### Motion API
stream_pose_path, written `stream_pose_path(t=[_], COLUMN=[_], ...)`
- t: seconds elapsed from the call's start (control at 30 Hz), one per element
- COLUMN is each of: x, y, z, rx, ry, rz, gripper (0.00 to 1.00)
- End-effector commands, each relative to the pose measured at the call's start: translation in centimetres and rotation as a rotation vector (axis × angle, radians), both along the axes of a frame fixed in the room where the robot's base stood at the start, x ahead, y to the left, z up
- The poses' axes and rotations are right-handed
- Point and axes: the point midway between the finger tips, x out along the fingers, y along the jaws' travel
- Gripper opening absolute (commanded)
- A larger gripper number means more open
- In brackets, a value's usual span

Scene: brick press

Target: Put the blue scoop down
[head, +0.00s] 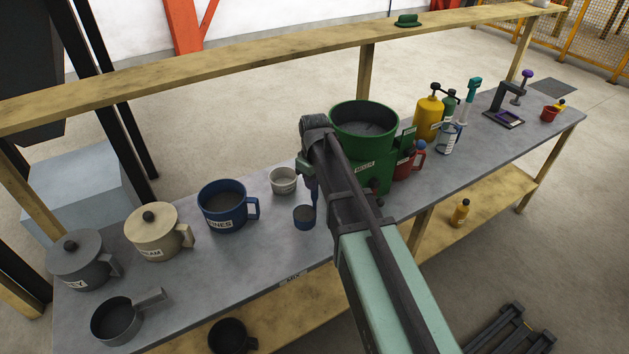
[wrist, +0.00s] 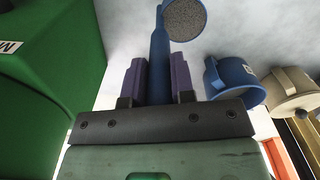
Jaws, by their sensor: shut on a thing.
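The blue scoop (head: 304,217) is upright beside the green mixer, over the front half of the grey bench. Its round cup shows in the wrist view (wrist: 186,20) with grey grainy material in it. My gripper (head: 311,188) is shut on the scoop's handle. In the wrist view the two purple fingers of my gripper (wrist: 158,75) stand on either side of the blue handle. I cannot tell whether the cup's bottom touches the bench (head: 262,248) or hangs just above it.
The green mixer (head: 372,178) stands right of the scoop. A small white cup (head: 284,184) and a blue mug (head: 222,218) of grey material stand left of it. A cream lidded jug (head: 153,238), a grey lidded jug (head: 80,270) and a grey pan (head: 115,325) are farther left. Bare bench lies front-left.

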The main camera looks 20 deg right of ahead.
Motion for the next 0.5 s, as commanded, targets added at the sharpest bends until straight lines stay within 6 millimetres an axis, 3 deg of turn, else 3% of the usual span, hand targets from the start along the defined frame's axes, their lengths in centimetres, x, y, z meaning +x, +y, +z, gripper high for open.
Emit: stream_pose_path(t=[0.07,0.33,0.5], x=[0.0,0.0,0.0], y=[0.0,0.0,0.0], z=[-0.1,-4.3,-4.1], rx=[0.000,0.000,0.000], ry=[0.000,0.000,0.000], rz=[0.000,0.000,0.000], gripper=[0.00,0.00,0.00])
